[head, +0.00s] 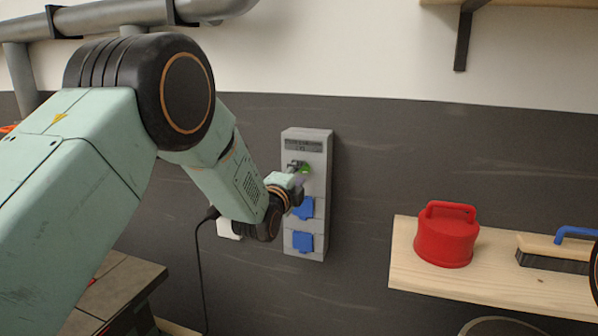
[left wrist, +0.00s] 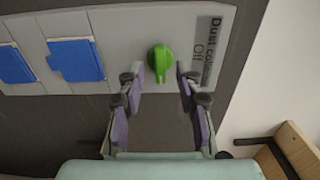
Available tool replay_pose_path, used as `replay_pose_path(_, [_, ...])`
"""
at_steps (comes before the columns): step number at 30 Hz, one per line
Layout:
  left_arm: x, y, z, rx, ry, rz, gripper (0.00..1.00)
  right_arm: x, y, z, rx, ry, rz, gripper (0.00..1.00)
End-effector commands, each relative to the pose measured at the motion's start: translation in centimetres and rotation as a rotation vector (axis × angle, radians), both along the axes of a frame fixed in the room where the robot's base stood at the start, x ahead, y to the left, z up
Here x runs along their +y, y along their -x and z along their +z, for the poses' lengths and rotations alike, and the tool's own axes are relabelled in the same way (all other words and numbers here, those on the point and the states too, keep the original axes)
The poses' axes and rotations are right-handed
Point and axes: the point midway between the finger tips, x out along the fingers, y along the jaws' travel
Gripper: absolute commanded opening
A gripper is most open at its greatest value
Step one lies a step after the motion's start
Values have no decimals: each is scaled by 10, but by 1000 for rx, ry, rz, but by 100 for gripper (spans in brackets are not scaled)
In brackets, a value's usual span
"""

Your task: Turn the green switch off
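The green switch (left wrist: 160,62) is a rotary knob on a grey wall panel (left wrist: 120,30), with a label beside it reading "Dust col…" and "Off". In the head view only a small part of the green switch (head: 305,169) shows beside my left gripper (head: 298,172). In the left wrist view my left gripper (left wrist: 160,76) is open, with one fingertip on each side of the knob and gaps between. I cannot tell whether the fingertips reach past its front. My right gripper does not show.
Blue socket covers (head: 303,242) sit below the switch on the panel. A white wall outlet (head: 228,229) with a black cable is to the left. A wooden shelf (head: 480,286) at right holds a red lidded container (head: 446,240) and a brush (head: 555,252). Pipes run along the upper left wall.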

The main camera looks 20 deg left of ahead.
Motion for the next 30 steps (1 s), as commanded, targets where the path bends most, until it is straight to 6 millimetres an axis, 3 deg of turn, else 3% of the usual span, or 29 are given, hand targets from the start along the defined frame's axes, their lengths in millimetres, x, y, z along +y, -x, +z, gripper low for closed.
replay_pose_path(15, [-1,-11,-1,1,1,0,34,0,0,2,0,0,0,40])
replay_pose_path(27, [0,-11,-1,1,1,0,0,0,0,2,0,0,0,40])
replay_pose_path(30, [0,-11,-1,1,1,0,0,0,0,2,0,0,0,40])
